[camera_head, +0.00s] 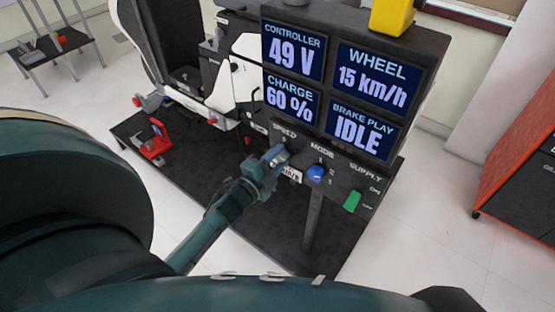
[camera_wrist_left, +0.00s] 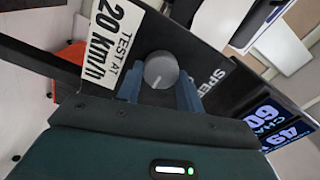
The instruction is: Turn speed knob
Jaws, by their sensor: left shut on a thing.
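The speed knob (camera_wrist_left: 160,70) is a round grey knob on the dark panel under the SPEED label. In the wrist view it sits between the two blue fingers of my left gripper (camera_wrist_left: 160,92), which is shut on it. In the head view my left gripper (camera_head: 274,160) reaches the panel below the SPEED label and mostly hides the knob. The wheel display (camera_head: 372,80) reads 15 km/h. A white card (camera_wrist_left: 112,40) beside the knob reads TEST AT 20 km/h. My right gripper is not in view.
To the right of the speed knob are a blue mode knob (camera_head: 317,172) and a green supply switch (camera_head: 352,201). Other displays read 49 V, 60 % and IDLE. A red clamp-like part (camera_head: 155,143) stands on the dark platform (camera_head: 225,168). A red cabinet (camera_head: 515,150) is at the right.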

